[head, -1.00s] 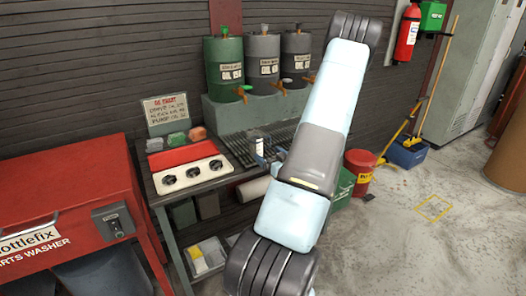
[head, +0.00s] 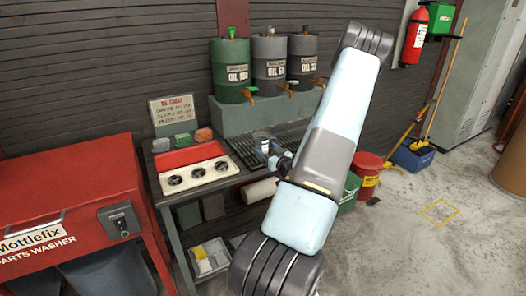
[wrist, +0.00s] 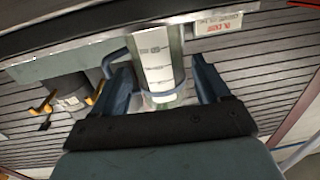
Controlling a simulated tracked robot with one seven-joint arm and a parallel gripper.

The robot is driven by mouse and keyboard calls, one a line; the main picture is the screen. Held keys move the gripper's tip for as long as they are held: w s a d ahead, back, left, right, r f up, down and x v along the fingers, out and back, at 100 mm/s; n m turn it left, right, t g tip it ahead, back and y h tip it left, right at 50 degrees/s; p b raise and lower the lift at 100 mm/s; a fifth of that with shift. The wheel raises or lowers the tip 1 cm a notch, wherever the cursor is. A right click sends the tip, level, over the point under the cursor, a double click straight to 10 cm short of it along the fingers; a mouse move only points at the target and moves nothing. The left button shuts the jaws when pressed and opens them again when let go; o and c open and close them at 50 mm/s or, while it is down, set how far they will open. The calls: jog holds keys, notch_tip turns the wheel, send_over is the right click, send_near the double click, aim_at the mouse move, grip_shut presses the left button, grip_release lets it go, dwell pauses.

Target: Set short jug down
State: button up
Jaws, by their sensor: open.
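The short jug (wrist: 160,58) is pale and see-through with printed marks, and its handle is on the left in the wrist view. That view looks upside down. The jug stands between the two spread fingers of my gripper (wrist: 164,84); whether either finger touches it I cannot tell. In the head view the jug (head: 262,143) is small at the front of the dark grate (head: 243,150) on the bench. My gripper (head: 278,160) is beside it, mostly hidden behind my arm. The jug's base is hard to make out.
Oil drums with taps (head: 230,70) stand on a raised ledge behind the grate. A red and white tray with three round holes (head: 196,176) is on the bench to the left, by a sign (head: 172,109). A red parts washer (head: 70,185) stands further left.

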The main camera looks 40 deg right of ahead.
jog(key=shift+w+d+f, duration=0.1)
jog(key=shift+w+d, duration=0.1)
jog(key=shift+w, duration=0.8)
jog(key=shift+w+d, duration=0.2)
jog(key=shift+w, duration=0.8)
jog(key=shift+w+d+f, duration=0.1)
jog(key=shift+w+d, duration=0.1)
jog(key=shift+w, duration=0.8)
jog(key=c, duration=0.9)
jog(key=shift+r, duration=0.1)
jog(key=shift+c, duration=0.2)
jog(key=shift+r, duration=0.1)
